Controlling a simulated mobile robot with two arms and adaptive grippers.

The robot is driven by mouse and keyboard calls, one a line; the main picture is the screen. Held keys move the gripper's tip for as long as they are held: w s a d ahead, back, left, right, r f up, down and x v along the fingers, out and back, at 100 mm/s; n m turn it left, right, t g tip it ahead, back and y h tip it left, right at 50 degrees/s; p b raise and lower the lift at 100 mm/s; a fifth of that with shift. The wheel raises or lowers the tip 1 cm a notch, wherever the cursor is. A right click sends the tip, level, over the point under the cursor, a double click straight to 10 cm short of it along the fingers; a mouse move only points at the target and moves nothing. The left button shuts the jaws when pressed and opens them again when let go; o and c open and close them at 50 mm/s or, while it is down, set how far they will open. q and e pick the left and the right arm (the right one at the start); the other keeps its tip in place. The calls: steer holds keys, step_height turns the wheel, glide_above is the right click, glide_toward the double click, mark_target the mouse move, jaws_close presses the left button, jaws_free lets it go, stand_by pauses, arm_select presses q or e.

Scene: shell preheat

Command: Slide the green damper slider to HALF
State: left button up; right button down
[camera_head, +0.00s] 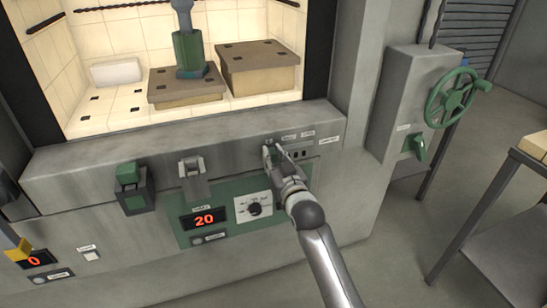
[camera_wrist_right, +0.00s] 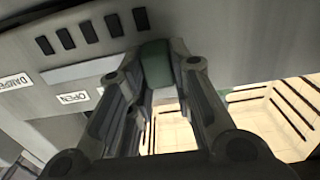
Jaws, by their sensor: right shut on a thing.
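My right gripper (camera_head: 277,153) reaches up to the front ledge of the furnace, at the labelled damper strip. In the wrist view the green damper slider (camera_wrist_right: 156,62) sits between the fingertips of the right gripper (camera_wrist_right: 155,70), which is shut on it. A label reading OPEN (camera_wrist_right: 74,97) and a partly cut-off DAMPER label (camera_wrist_right: 14,82) lie to the left of the slider. In the head view the gripper hides most of the slider, and the small labels are too blurred to read.
Below the ledge are a green panel with a red 20 display (camera_head: 204,219) and a dial (camera_head: 254,208). A green handwheel (camera_head: 452,98) and a green lever (camera_head: 415,146) are at the right, by a metal table (camera_head: 517,180). The open lit chamber (camera_head: 130,40) is above.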

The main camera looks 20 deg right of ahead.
steer(key=d+p, duration=0.1)
steer(key=d, duration=0.5)
steer(key=shift+w+p, duration=0.1)
steer(key=shift+p, duration=0.2)
steer(key=c, duration=1.3)
jaws_free()
steer(key=s, duration=1.2)
steer(key=shift+d, duration=0.25)
